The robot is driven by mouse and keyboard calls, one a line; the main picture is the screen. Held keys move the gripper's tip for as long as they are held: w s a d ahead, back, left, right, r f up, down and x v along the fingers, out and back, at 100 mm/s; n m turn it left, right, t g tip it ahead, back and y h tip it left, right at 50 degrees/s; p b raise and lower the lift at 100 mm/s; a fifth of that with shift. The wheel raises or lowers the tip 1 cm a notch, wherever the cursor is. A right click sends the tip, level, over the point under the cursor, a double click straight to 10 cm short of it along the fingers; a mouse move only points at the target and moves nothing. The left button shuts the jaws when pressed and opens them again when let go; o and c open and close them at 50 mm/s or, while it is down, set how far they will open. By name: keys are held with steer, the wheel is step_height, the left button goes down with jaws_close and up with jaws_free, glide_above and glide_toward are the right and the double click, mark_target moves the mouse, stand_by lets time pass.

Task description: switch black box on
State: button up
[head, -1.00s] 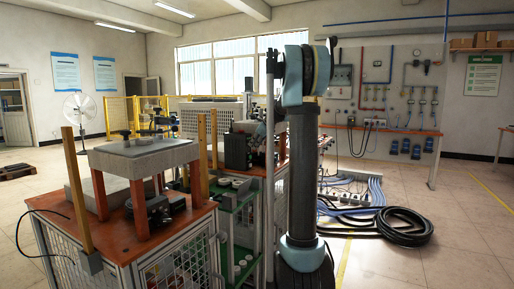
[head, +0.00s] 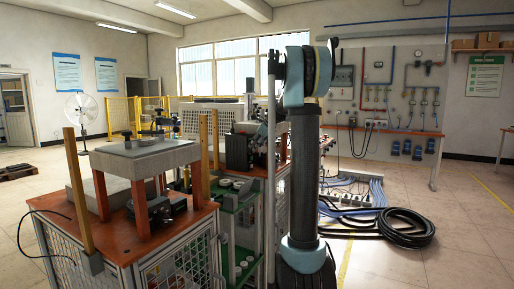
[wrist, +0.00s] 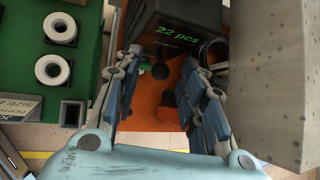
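The black box (wrist: 182,24) is at the top of the wrist view, with green text "22 pcs" on its face. My gripper (wrist: 160,64) is open in the wrist view, its two fingers apart below and in front of the box. A second dark round part (wrist: 168,98) shows lower, over the orange surface (wrist: 152,112). In the head view a dark boxy device (head: 238,150) stands mid-picture; I cannot tell if it is the same box. My gripper is not clear there.
A speckled grey block (wrist: 276,75) stands close on the right of the wrist view. A green board (wrist: 76,88) with white rings lies on the left. In the head view, a grey slab (head: 120,160) stands on orange legs, and black hoses (head: 404,228) lie on the floor.

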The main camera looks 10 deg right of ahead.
steer(key=v, duration=1.1)
steer(key=shift+s+d+r, duration=0.15)
steer(key=shift+r, duration=0.05)
steer(key=s+a+f+n+g+h, duration=0.15)
steer(key=s+f+n, duration=0.5)
steer(key=s, duration=0.65)
steer(key=s+a+f+n+g, duration=0.1)
steer(key=s+a+f+n, duration=0.1)
steer(key=s+f+n, duration=0.75)
steer(key=s+a+f+n+g+h, duration=0.15)
steer(key=s+f, duration=0.35)
steer(key=s, duration=1)
steer(key=s+d+f+n+h, duration=0.1)
steer(key=s+d+f+n, duration=0.1)
steer(key=s+f+n, duration=0.6)
steer(key=s+f, duration=0.4)
steer(key=shift+s+f+g, duration=0.25)
steer(key=shift+g, duration=0.15)
steer(key=shift+w+f, duration=0.2)
steer(key=shift+w, duration=0.3)
